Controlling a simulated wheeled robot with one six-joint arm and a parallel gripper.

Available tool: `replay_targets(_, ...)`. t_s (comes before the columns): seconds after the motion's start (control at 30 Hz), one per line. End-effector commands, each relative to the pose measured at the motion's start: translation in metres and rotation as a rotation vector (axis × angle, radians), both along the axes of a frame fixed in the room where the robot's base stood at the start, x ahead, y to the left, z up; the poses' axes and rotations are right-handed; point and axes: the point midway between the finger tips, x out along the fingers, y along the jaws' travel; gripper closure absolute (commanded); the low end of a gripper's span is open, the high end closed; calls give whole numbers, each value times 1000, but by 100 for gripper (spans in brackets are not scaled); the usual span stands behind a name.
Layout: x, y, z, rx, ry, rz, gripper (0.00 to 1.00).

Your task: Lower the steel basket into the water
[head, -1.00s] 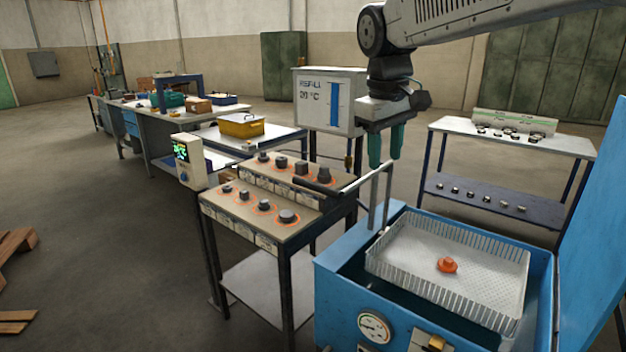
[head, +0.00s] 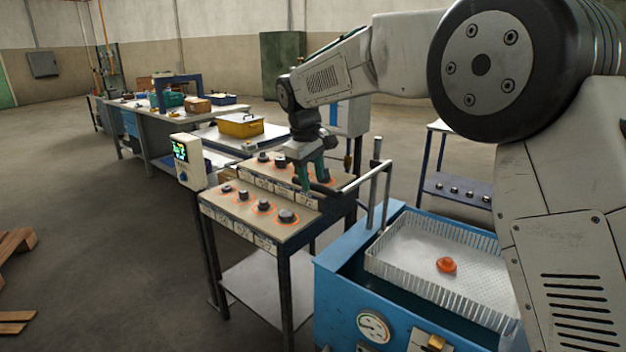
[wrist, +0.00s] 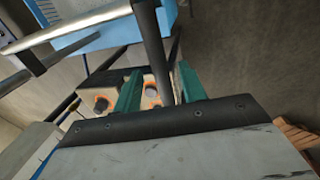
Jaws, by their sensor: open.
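The pale mesh steel basket (head: 400,262) is at the top of the blue tank (head: 345,285), with an orange piece (head: 446,265) in it. Dark space shows in the tank beside the basket; the water surface is hard to make out. The basket's metal handle frame (head: 387,190) rises at its left corner and runs left to a black grip (head: 322,188). My gripper (head: 312,180) is open at this grip, green fingers pointing down. In the wrist view the dark grip (wrist: 152,50) passes between my open fingers (wrist: 159,72); contact cannot be told.
A bench with several dark round pieces (head: 287,215) in orange rings lies directly under my gripper. A control box (head: 188,160) stands at its left. A yellow bin (head: 241,125) is behind. Open floor lies to the left.

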Motion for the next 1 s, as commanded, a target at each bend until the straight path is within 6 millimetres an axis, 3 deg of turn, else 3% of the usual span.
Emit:
replay_targets(0.13,2,-1,-10,0,0,-1,59)
replay_targets(0.4,2,-2,-12,0,0,0,59)
replay_targets(0.57,2,-1,-11,1,-1,0,100)
replay_targets(0.83,1,-1,-16,1,1,0,100)
replay_targets(1.0,1,-1,-37,-1,4,0,100)
